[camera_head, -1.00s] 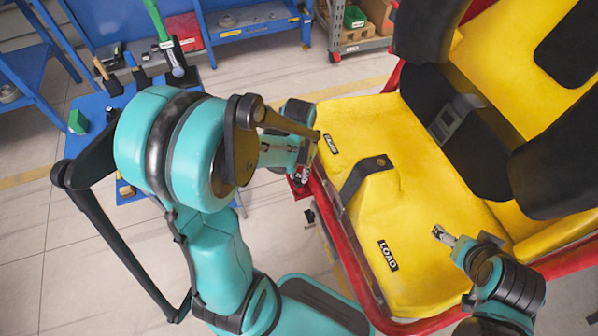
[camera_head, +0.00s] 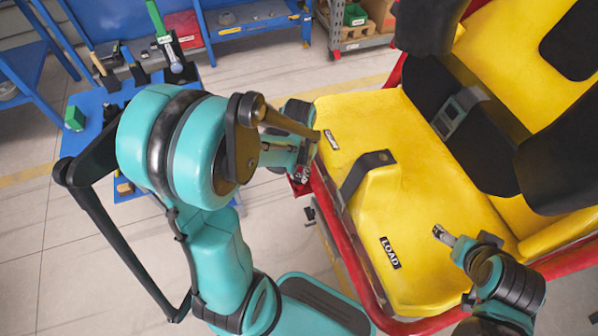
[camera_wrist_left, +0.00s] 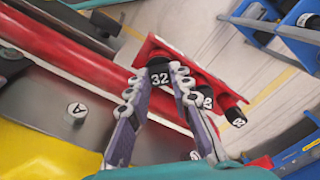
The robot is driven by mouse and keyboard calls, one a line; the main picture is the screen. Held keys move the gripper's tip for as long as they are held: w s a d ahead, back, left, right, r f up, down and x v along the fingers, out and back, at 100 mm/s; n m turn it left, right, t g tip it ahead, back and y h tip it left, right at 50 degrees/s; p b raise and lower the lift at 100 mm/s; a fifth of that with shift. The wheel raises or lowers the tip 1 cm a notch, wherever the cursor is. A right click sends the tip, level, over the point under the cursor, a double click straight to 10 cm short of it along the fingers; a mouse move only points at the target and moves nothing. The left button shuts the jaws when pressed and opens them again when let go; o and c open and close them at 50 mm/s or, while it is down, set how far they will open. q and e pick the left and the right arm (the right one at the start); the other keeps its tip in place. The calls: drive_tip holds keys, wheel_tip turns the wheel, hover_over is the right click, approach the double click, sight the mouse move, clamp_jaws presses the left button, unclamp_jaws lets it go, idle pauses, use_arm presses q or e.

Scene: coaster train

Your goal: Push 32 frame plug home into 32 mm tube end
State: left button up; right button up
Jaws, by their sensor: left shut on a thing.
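In the left wrist view a black plug marked 32 (camera_wrist_left: 159,78) sits at a red bracket (camera_wrist_left: 150,50) beside the red rail. My left gripper (camera_wrist_left: 160,72) has its fingers on both sides of this plug and is shut on it. The tube end behind it is hidden, so I cannot tell how deep the plug sits. In the head view my left gripper (camera_head: 302,172) is at the car's near left edge, and the plug is too small to make out there. My right gripper (camera_head: 442,234) hangs over the yellow seat; its jaws are too small to read.
Two more black plugs (camera_wrist_left: 233,116) with white marks sit on red stubs right of the gripped one. The yellow seat (camera_head: 440,190) fills the right. A blue bench (camera_head: 90,135) with tools stands left; floor lies between.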

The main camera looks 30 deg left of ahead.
use_arm(q)
drive_tip(key=shift+f, duration=0.2)
use_arm(e)
drive_tip(key=shift+f, duration=0.25)
use_arm(q)
drive_tip(key=o, duration=1.8)
drive_tip(key=shift+r, duration=0.1)
use_arm(e)
drive_tip(key=shift+r, duration=0.15)
use_arm(q)
drive_tip(key=shift+r+p, duration=2.8)
drive_tip(key=shift+r, duration=0.65)
use_arm(e)
wheel_tip(320, 180, up, 6)
drive_tip(key=shift+f, duration=0.25)
use_arm(q)
drive_tip(key=s+d+r+t, duration=0.1)
drive_tip(key=d+r+t, duration=0.1)
drive_tip(key=r, duration=0.2)
drive_tip(key=s+d+r+t, duration=0.2)
drive_tip(key=r, duration=0.2)
drive_tip(key=s+d+r+m+t, duration=0.1)
drive_tip(key=s+d+r+t, duration=0.1)
drive_tip(key=d+r+t, duration=0.1)
drive_tip(key=shift+r, duration=0.85)
